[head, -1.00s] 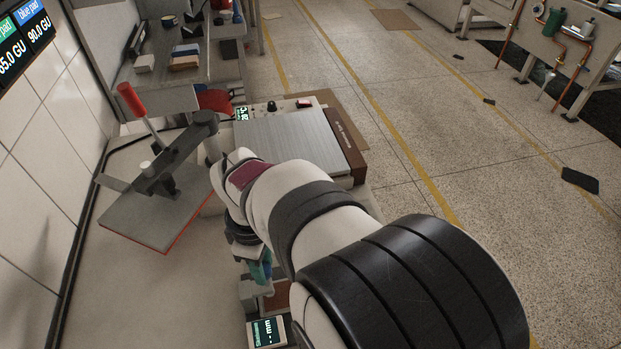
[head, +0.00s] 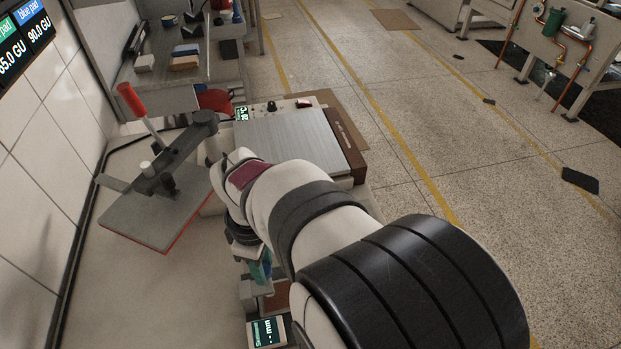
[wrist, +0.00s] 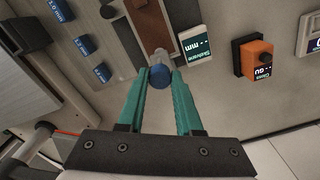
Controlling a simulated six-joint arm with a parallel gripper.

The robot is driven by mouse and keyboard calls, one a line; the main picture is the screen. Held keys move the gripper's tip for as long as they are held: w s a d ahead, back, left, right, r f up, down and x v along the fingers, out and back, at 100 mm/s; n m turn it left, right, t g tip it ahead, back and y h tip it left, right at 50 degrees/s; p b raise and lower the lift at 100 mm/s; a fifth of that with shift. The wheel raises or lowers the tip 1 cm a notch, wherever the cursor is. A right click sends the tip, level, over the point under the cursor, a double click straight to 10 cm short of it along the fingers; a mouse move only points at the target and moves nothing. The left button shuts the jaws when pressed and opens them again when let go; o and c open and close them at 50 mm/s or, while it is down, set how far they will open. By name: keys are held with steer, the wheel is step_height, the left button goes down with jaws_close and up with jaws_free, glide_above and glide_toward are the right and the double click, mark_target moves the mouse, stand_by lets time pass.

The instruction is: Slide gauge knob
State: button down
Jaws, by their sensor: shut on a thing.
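The gauge knob is a round blue ball (wrist: 159,77) on a short metal stem at the upper middle of the wrist view. My gripper (wrist: 161,73) has its teal fingers on either side of the knob and is shut on it. The gauge display (wrist: 196,45), reading dashes and "mm", stands just right of the knob; it also shows in the head view (head: 267,332). A brown block (wrist: 149,22) lies beyond the stem. In the head view my teal fingers (head: 262,268) show beside the gauge, and my arm hides much of it, including the knob.
An orange gloss meter (wrist: 254,58) stands right of the gauge. Several blue labelled blocks lie at left in the wrist view. In the head view, a red-handled lever press (head: 165,175) and a flat metal plate device (head: 290,142) stand beyond my gripper.

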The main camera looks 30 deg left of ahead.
steer(key=shift+f, duration=1.35)
steer(key=c, duration=0.6)
jaws_free()
steer(key=shift+r, duration=0.15)
step_height(320, 180, up, 16)
steer(key=shift+f, duration=0.2)
